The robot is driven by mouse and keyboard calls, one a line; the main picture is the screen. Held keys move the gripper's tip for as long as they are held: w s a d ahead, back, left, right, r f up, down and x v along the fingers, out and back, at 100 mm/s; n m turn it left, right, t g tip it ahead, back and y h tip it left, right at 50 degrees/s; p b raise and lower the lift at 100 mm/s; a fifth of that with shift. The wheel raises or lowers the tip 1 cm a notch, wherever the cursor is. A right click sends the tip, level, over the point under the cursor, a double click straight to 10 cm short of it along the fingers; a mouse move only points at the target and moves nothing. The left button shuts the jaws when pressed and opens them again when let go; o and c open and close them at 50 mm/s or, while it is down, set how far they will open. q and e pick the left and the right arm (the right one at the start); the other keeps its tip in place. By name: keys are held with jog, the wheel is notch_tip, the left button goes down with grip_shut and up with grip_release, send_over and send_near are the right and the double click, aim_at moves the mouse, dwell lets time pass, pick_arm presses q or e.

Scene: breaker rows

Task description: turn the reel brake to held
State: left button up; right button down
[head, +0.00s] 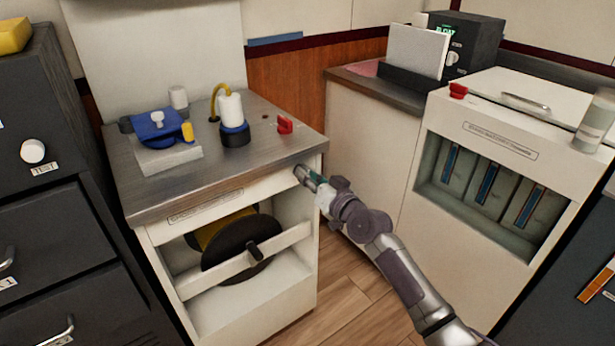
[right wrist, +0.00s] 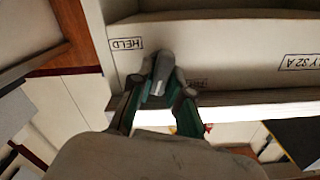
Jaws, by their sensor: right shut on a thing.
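The reel brake is a grey lever (right wrist: 164,66) on the pale front of the reel cabinet (head: 235,192), near its right corner. My right gripper (head: 307,177) reaches it from the lower right and hides most of it in the head view. In the right wrist view my right gripper (right wrist: 165,82) has its green-sided fingers shut on the lever, one on each side. A HELD label (right wrist: 126,44) lies left of the lever there. The lever's exact setting is unclear. My left gripper is out of view.
A dark reel (head: 238,262) sits behind a white crossbar (head: 205,280) in the cabinet. A white breaker unit (head: 480,120) stands right; floor between is clear.

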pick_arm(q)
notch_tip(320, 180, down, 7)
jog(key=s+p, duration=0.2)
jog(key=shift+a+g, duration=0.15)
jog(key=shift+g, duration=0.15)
pick_arm(e)
jog(key=shift+w+d+f+m, duration=0.1)
jog(key=shift+m, duration=3.45)
jog(key=shift+f+m, duration=0.1)
jog(key=shift+m, duration=3.45)
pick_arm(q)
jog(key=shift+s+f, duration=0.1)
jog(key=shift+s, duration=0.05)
pick_arm(e)
jog(key=c, duration=1.1)
grip_release()
jog(key=shift+d, duration=0.1)
